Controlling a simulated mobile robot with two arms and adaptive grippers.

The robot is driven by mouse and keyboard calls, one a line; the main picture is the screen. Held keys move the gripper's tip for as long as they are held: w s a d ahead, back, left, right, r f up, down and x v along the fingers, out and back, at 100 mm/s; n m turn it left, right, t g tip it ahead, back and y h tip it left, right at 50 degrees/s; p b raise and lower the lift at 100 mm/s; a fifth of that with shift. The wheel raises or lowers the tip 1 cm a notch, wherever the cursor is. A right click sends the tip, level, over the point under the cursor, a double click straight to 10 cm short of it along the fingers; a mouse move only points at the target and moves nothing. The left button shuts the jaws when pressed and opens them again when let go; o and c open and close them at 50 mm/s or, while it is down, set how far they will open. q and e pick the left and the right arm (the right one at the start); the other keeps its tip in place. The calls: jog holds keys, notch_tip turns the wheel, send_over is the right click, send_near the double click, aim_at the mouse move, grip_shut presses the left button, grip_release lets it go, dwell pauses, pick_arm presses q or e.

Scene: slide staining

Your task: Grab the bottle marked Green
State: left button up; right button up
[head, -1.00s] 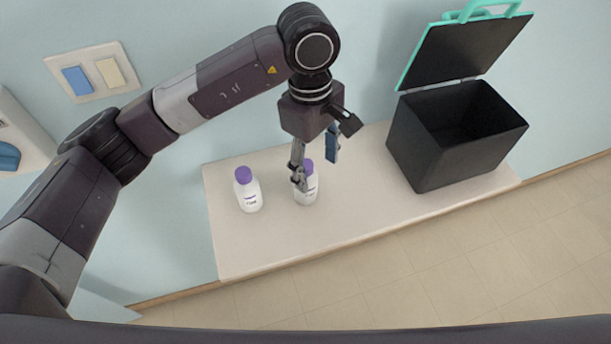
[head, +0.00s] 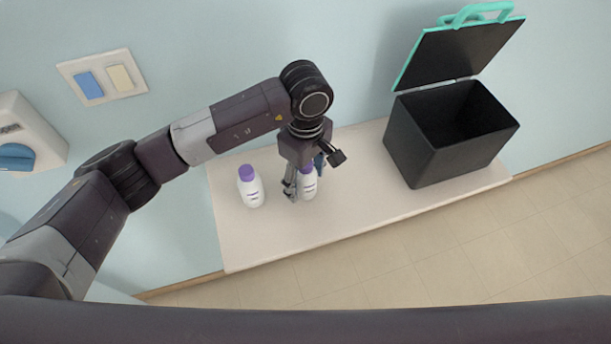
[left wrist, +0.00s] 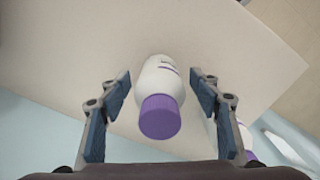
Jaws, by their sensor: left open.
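Two white bottles with purple caps stand on the pale bench (head: 350,210). The left bottle (head: 251,188) stands apart from my gripper. The right bottle (head: 309,185) is at my left gripper (head: 305,182), partly hidden by it. In the left wrist view this bottle (left wrist: 160,95) lies between the two open fingers (left wrist: 155,100), with a gap on each side. The edge of the other bottle (left wrist: 245,137) shows at the lower right there. The label print is too small to read, so I cannot tell which is marked Green. My right gripper is not in view.
An open black box (head: 440,145) with its teal-edged lid (head: 460,50) raised stands on the right of the bench. A wall switch plate (head: 103,77) and a white dispenser (head: 25,125) are at the left. The bench front is clear.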

pick_arm(q)
jog(key=shift+c, duration=0.6)
jog(key=c, duration=1.2)
jog(key=shift+r, duration=0.1)
jog(key=shift+c, duration=0.2)
